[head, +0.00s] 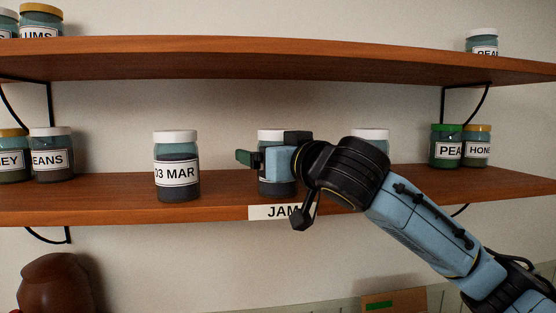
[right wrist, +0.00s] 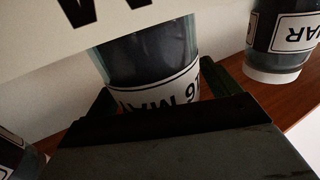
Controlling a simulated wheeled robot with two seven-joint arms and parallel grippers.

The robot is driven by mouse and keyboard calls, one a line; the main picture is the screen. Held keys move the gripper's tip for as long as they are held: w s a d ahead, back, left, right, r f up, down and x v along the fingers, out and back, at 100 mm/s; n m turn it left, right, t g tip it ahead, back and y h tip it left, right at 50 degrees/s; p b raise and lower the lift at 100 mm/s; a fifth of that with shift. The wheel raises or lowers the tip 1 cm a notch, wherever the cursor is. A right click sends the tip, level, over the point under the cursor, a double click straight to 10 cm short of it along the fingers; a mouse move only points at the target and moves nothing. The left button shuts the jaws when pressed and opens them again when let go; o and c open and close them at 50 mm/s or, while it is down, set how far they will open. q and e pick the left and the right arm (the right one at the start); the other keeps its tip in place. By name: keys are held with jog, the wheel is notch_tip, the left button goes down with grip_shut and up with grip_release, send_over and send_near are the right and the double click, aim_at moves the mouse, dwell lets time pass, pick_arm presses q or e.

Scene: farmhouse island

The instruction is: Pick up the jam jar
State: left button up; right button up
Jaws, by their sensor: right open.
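A white-lidded jar with dark contents (head: 277,187) stands on the lower shelf above the JAM sign (head: 270,212). In the right wrist view this jar (right wrist: 150,62) appears upside down, its label partly reading "6 MAR". My right gripper (head: 268,154) is at this jar, covering its middle and label in the head view. In the right wrist view the open fingers (right wrist: 157,85) lie on either side of the jar; I cannot tell if they touch it. A similar "03 MAR" jar (head: 177,150) stands to the left. A third white-lidded jar (head: 371,134) is mostly hidden behind my right arm.
The lower shelf (head: 110,198) also holds labelled jars at far left (head: 52,155) and a green-lidded jar (head: 446,146) at right. The upper shelf (head: 270,62) runs above. A brown pot (head: 55,285) is at lower left. Shelf between jars is bare.

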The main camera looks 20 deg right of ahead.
jog(key=c, duration=1.3)
jog(key=shift+c, duration=0.2)
jog(key=shift+r, duration=0.1)
jog(key=shift+s+r+b, duration=0.25)
jog(key=shift+r+b, duration=0.05)
jog(key=shift+r, duration=0.1)
jog(key=r, duration=0.6)
jog(key=shift+s+a+r, duration=0.1)
jog(key=shift+s+a, duration=0.1)
jog(key=shift+s, duration=0.05)
jog(key=s+a+b, duration=0.2)
jog(key=s, duration=0.7)
jog(key=s+a+b, duration=0.2)
jog(key=s, duration=0.7)
jog(key=shift+s, duration=0.25)
jog(key=shift+a, duration=0.1)
